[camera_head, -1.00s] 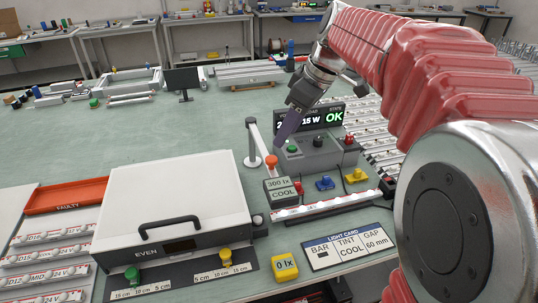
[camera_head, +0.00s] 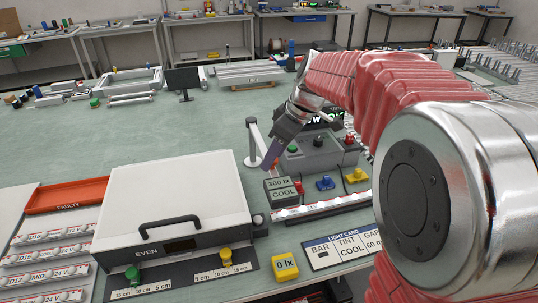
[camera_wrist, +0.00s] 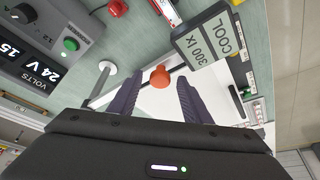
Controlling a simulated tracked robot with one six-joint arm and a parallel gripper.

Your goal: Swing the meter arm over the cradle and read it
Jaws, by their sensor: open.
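The meter arm is a pale bar from a white post (camera_head: 253,142), with an orange knob (camera_wrist: 159,77) and a grey meter head (camera_head: 280,189) reading 300 lx and COOL. The meter head also shows in the wrist view (camera_wrist: 208,38). It sits by the left end of the cradle with a lit white strip (camera_head: 325,207). My gripper (camera_head: 271,156) is open, its dark purple fingers pointing down at the knob, mostly hiding it in the head view. In the wrist view the knob shows between the fingertips; contact is unclear.
A grey supply box (camera_head: 318,152) with coloured knobs stands behind the cradle. A white lidded box marked EVEN (camera_head: 175,205) is at the left. A yellow 0 lx block (camera_head: 285,267) and a light card (camera_head: 340,248) lie in front.

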